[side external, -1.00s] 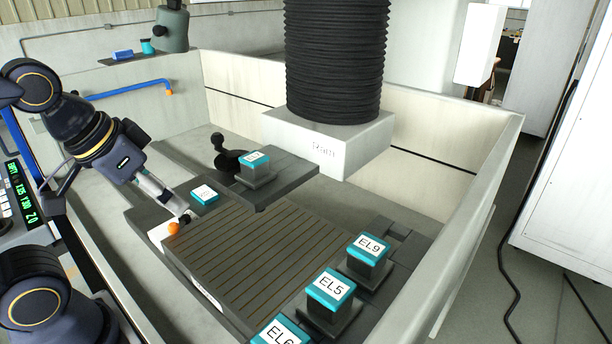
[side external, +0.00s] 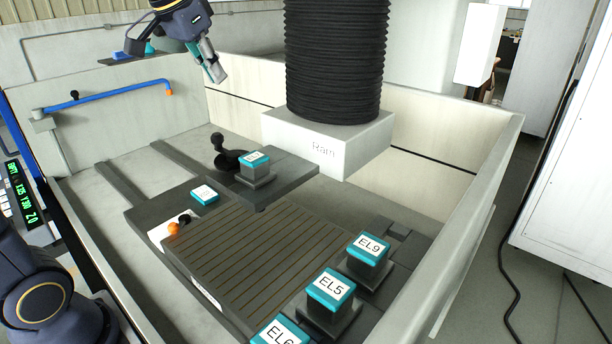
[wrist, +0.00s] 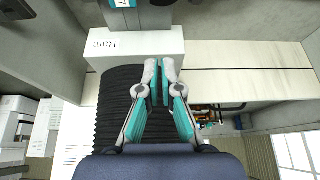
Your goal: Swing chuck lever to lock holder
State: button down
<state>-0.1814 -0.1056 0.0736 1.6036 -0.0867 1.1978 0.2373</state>
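A black lever with a ball knob (side external: 217,139) stands upright at the left end of a dark plate, beside a holder with a teal-topped block (side external: 254,163). The block's label is too small to read in the side view. My gripper (side external: 216,74) is high at the back, above and clear of the lever, with nothing between its fingers. In the wrist view my gripper's fingers (wrist: 160,80) are together, with at most a thin gap. A labelled teal block (wrist: 122,3) is cut off at that view's top edge; the lever is not clearly visible there.
The white Ram block (side external: 325,145) hangs under black bellows right of the lever. A slatted table (side external: 255,245) lies in front, with an orange knob (side external: 174,228) at its left corner. Blocks EL9 (side external: 368,249) and EL5 (side external: 331,288) stand at right. Tank walls surround everything.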

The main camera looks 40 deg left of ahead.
send_over(227, 152)
jog(key=w+a, duration=0.2)
jog(key=f, duration=0.2)
jog(key=a+f, duration=0.1)
jog(key=w+a+f+n+g, duration=0.1)
jog(key=f, duration=0.1)
jog(key=shift+a, duration=0.1)
jog(key=shift+w, duration=0.1)
notch_tip(227, 152, down, 9)
jog(key=shift+s+f, duration=0.2)
jog(key=shift+s, duration=0.2)
